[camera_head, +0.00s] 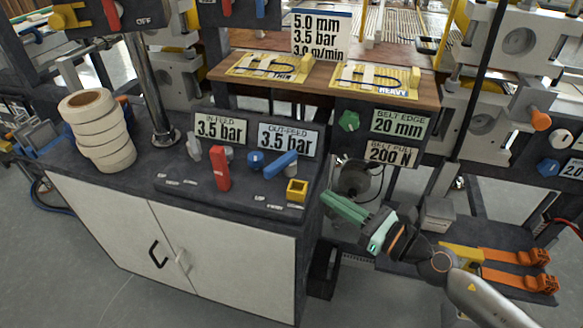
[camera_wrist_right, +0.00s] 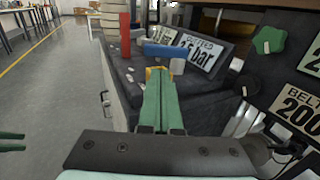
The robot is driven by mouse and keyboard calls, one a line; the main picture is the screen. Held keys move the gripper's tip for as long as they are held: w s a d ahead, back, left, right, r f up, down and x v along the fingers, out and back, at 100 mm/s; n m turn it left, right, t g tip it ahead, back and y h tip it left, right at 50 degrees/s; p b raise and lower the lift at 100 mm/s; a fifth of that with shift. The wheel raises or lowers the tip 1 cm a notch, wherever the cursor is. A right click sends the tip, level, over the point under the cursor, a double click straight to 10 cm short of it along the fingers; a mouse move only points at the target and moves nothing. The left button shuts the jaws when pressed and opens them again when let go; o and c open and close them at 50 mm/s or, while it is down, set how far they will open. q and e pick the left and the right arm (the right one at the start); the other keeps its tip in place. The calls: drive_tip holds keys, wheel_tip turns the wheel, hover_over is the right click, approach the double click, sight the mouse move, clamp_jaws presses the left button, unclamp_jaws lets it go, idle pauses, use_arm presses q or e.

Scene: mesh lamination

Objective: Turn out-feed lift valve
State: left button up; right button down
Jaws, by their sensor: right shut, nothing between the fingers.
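The out-feed lift valve has a blue lever (camera_head: 280,164) in front of the out-feed 3.5 bar sign (camera_head: 288,139) on the dark bench top. In the right wrist view the blue lever (camera_wrist_right: 165,51) lies crosswise beyond my fingertips. My right gripper (camera_head: 325,199) has green fingers, is shut and empty, and is right of and below the lever, apart from it. In the wrist view the right gripper (camera_wrist_right: 158,75) points toward a yellow square block (camera_head: 297,190) and the lever. A green tip at the left edge of the wrist view, likely my left gripper (camera_wrist_right: 12,135), shows only in part.
A red upright lever (camera_head: 220,168) stands left of the blue lever, by the in-feed sign (camera_head: 221,128). A stack of white rolls (camera_head: 97,130) and a metal post (camera_head: 152,90) are farther left. A green knob (camera_head: 349,121) and belt signs are to the right.

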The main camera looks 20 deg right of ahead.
drive_tip(key=p, duration=0.3)
approach(276, 167)
drive_tip(key=x, duration=0.3)
drive_tip(key=d+x, duration=0.1)
drive_tip(key=x, duration=0.1)
drive_tip(key=shift+w+a+f, duration=0.15)
drive_tip(key=shift+w+a, duration=0.05)
drive_tip(key=shift+w, duration=0.3)
drive_tip(key=shift+w+a, duration=0.25)
drive_tip(key=shift+w, duration=0.25)
use_arm(q)
drive_tip(key=shift+s+a+r+y, duration=0.3)
drive_tip(key=shift+s+a+r, duration=0.5)
drive_tip(key=shift+r, duration=0.2)
use_arm(e)
drive_tip(key=shift+f, duration=0.1)
use_arm(q)
drive_tip(key=shift+w+r, duration=0.1)
use_arm(e)
drive_tip(key=shift+w+a, duration=0.1)
drive_tip(key=shift+w+a+p, duration=0.45)
drive_tip(key=shift+a+p, duration=0.05)
drive_tip(key=shift+a+r, duration=0.1)
drive_tip(key=shift+r, duration=0.15)
use_arm(q)
drive_tip(key=shift+d+r, duration=0.2)
drive_tip(key=shift+r, duration=0.2)
use_arm(e)
drive_tip(key=shift+s+a, duration=0.1)
